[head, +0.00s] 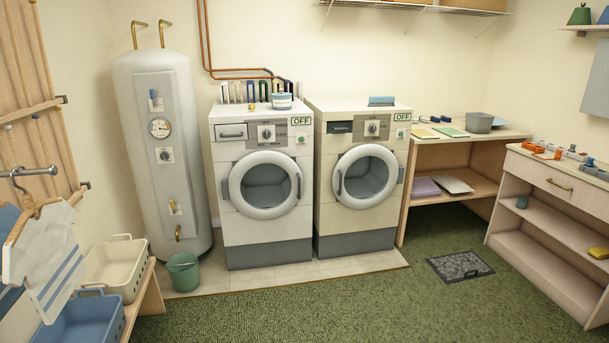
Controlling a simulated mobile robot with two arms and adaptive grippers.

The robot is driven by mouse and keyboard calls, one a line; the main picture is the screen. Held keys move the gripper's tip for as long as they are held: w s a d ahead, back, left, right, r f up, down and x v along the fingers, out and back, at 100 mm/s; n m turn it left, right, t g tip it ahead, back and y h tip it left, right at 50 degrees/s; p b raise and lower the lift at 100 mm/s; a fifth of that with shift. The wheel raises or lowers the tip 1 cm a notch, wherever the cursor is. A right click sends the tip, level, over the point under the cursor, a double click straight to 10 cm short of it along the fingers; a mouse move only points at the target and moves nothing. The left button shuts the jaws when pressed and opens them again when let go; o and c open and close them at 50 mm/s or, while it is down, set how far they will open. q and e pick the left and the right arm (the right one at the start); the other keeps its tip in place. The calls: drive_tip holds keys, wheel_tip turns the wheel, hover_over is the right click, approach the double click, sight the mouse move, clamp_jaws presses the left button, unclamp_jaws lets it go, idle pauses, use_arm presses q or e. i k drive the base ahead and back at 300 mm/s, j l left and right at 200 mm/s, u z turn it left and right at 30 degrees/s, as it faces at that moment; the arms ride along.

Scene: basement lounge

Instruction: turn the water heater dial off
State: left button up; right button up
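The water heater (128,200) is a tall white cylinder standing against the back wall at the left. Its front panel carries a blue-handled lever or switch (155,99) at the top, a round gauge (160,128) below it, and a dial with a dark knob (165,155) on a light plate under the gauge. The dial's markings are too small to read. A small brass valve (174,207) and a brass spout (178,232) sit lower down. Neither of my grippers shows in the head view.
A green bucket (184,272) stands on the tiled strip before the heater. A front-loading washer (262,235) stands right of it, with a second machine (362,225) beside that. Baskets (115,270) on a bench are at the left. The green carpet (300,310) in front is mostly clear.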

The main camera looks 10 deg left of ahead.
sight(164, 155)
drive_tip(key=i+j+u, duration=0.1)
drive_tip(key=i+u, duration=0.2)
drive_tip(key=i, duration=0.35)
drive_tip(key=i+u, duration=0.25)
drive_tip(key=i, duration=0.4)
drive_tip(key=i+l+u, duration=0.15)
drive_tip(key=i+u, duration=0.15)
drive_tip(key=i, duration=0.35)
